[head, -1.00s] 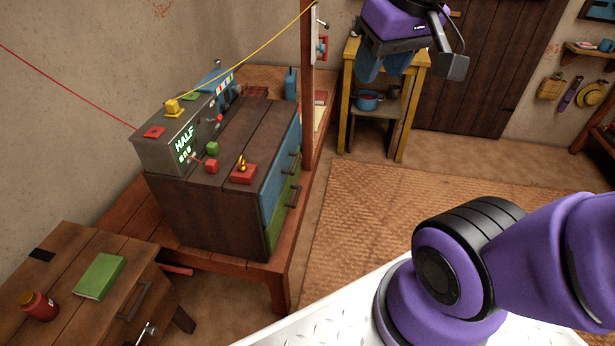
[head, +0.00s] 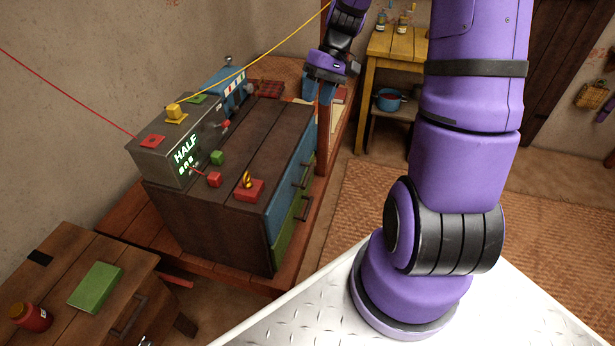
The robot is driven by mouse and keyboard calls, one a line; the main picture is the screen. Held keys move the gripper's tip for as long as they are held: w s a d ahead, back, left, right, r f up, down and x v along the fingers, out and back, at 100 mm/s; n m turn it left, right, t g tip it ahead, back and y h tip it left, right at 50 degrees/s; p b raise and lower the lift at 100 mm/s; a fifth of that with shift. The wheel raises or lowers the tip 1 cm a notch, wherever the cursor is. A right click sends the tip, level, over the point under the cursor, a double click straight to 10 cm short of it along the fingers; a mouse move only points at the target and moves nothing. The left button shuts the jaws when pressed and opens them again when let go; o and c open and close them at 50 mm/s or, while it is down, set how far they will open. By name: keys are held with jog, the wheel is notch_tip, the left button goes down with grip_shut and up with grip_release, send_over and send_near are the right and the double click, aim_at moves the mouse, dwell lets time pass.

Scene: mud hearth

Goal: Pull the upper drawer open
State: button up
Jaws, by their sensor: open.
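A dark wooden chest (head: 215,222) stands on a low reddish-brown bench, with two drawer fronts on its right side. The upper drawer (head: 283,195) is blue and looks shut, with a dark bar handle (head: 303,176). The lower drawer (head: 283,238) is green, with a similar handle (head: 305,208), and also looks shut. My gripper (head: 322,92) points down beyond the chest's far right corner, beside the wooden post. It is open, apart from the handles, and its blue fingertips are partly hard to make out.
A grey box (head: 160,155) reading HALF and a red block with a yellow ring (head: 250,190) sit on or by the chest top. The post (head: 323,150) rises near its far corner. A side table (head: 70,262) stands front left. Matting on the right is clear.

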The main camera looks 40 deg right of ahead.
jog(key=w+d+f+m+t+y, duration=0.1)
jog(key=d+f+y, duration=0.15)
jog(key=f, duration=0.55)
jog(key=w+d+f+m+y, duration=0.1)
jog(key=d+f+y, duration=0.1)
jog(key=d+f, duration=0.35)
jog(key=m+t+y, duration=0.4)
jog(key=t, duration=0.4)
send_near(308, 174)
jog(key=x, duration=0.6)
jog(key=f+x, duration=0.1)
jog(key=x, duration=0.3)
jog(key=shift+c, duration=0.3)
grip_shut()
